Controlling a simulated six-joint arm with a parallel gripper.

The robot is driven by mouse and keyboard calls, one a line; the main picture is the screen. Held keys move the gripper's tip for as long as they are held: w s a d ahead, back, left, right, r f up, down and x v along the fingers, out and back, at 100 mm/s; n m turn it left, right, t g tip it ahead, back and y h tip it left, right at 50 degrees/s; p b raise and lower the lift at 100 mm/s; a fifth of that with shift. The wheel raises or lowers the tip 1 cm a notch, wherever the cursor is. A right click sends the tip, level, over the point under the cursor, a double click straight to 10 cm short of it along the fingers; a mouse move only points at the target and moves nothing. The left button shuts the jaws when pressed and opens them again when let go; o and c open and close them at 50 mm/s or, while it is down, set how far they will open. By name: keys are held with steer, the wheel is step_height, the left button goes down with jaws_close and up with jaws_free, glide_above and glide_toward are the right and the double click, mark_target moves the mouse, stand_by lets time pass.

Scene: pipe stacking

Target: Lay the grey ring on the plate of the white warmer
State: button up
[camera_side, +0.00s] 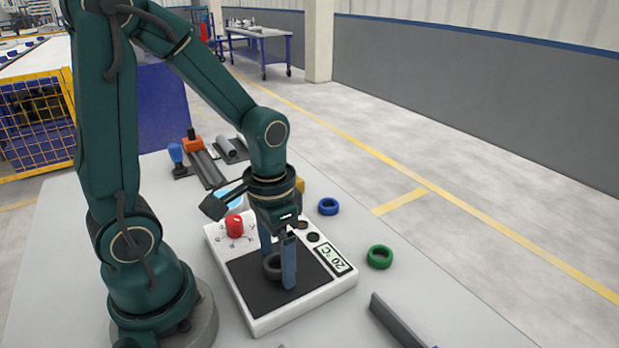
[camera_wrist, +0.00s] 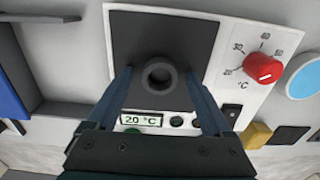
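The white warmer (camera_side: 312,299) stands on the table, with a black plate (camera_side: 252,291), a red knob (camera_side: 235,225) and a display reading 20 °C (camera_side: 332,259). The dark grey ring (camera_side: 271,270) lies flat on the plate. In the wrist view the ring (camera_wrist: 160,91) is on the black plate (camera_wrist: 190,35) with its hole facing up. My gripper (camera_side: 279,270) is low over the plate, its blue fingers on either side of the ring. In the wrist view my gripper (camera_wrist: 159,74) is open, with a gap between each finger and the ring.
A blue ring (camera_side: 328,207) and a green ring (camera_side: 379,257) lie right of the warmer. A dark grey bar (camera_side: 398,322) lies at the front right. A yellow block (camera_wrist: 256,135) and a light-blue disc (camera_wrist: 304,80) are near the warmer. The table right of the green ring is clear.

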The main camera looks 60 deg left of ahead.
mark_target(273, 289)
steer(key=shift+r, duration=0.15)
steer(key=s+d+r+t, duration=0.2)
steer(key=r+t, duration=0.3)
steer(key=r, duration=0.6)
steer(key=shift+s+d+t, duration=0.15)
steer(key=shift+d+t, duration=0.15)
steer(key=shift+d, duration=0.25)
stand_by(1.1)
